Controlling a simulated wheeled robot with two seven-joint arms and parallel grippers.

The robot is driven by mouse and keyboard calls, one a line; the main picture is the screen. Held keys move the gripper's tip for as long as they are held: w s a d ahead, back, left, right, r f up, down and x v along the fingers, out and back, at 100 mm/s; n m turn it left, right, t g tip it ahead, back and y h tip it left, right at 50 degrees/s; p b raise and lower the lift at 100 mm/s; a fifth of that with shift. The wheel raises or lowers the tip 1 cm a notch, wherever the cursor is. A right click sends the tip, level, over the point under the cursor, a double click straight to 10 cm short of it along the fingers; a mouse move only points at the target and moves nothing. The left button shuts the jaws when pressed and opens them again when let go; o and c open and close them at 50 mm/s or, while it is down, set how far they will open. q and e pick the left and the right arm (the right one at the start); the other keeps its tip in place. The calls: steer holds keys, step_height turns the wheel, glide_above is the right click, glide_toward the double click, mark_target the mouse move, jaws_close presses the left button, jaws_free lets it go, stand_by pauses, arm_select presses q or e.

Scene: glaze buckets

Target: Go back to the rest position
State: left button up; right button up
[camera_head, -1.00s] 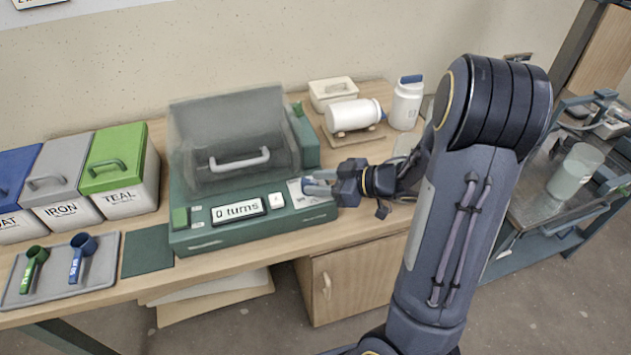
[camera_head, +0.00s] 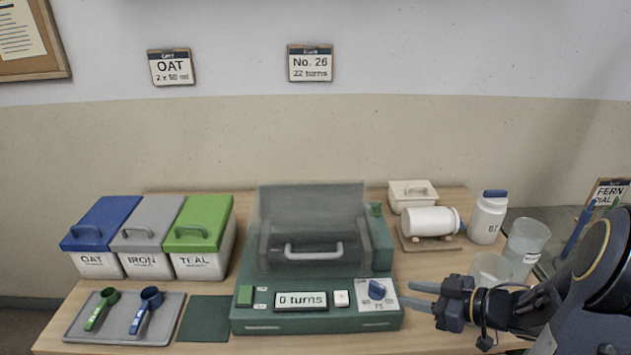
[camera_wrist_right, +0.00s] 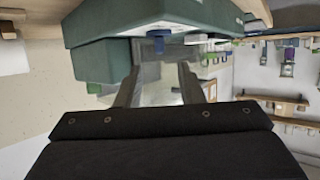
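My right gripper (camera_head: 424,297) is just right of the green machine (camera_head: 318,322), near its blue dial (camera_head: 377,289), and apart from it. Its two fingers stand apart with nothing between them, and the right wrist view (camera_wrist_right: 162,85) shows the same gap. The blue dial also shows beyond the fingers in that view (camera_wrist_right: 158,40). The machine's display reads "0 turns". My left gripper is not in view.
Oat (camera_head: 97,264), Iron (camera_head: 147,265) and Teal (camera_head: 200,265) bins stand at the left behind a grey tray (camera_head: 165,325) with two scoops. Cards hang on the wall.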

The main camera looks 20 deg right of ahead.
steer(key=w+d+r+m+t+h+p, duration=0.2)
steer(key=w+d+r+m+t+h, duration=0.1)
steer(key=d+r+m+h, duration=0.45)
steer(key=s+a+m+g+y+p, duration=0.1)
steer(key=s+a+g+y, duration=0.2)
steer(key=s+a+g, duration=0.5)
steer(key=s+a, duration=1.1)
steer(key=a, duration=0.1)
steer(key=shift+r, duration=0.2)
steer(key=shift+m, duration=0.25)
